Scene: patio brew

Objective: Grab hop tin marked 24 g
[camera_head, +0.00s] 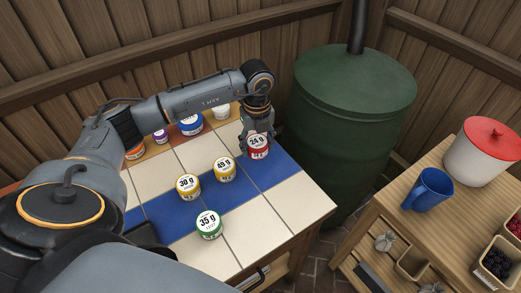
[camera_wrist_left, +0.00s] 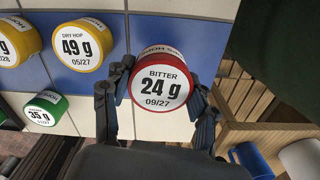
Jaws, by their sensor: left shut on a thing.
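The red hop tin marked 24 g (camera_head: 258,149) is at the right edge area of the tiled table. In the left wrist view the tin (camera_wrist_left: 160,84) shows its label "BITTER 24 g 09/27" and sits between the two fingers. My left gripper (camera_head: 257,134) is shut on this tin from above; it also shows in the left wrist view (camera_wrist_left: 157,108). I cannot tell whether the tin touches the table. My right gripper is not in view.
Yellow tins marked 49 g (camera_head: 225,168) and 30 g (camera_head: 188,186) and a green 35 g tin (camera_head: 208,224) stand on the tiles nearby. More tins, including a blue one (camera_head: 191,125), stand behind. A green barrel (camera_head: 345,120) stands close to the right.

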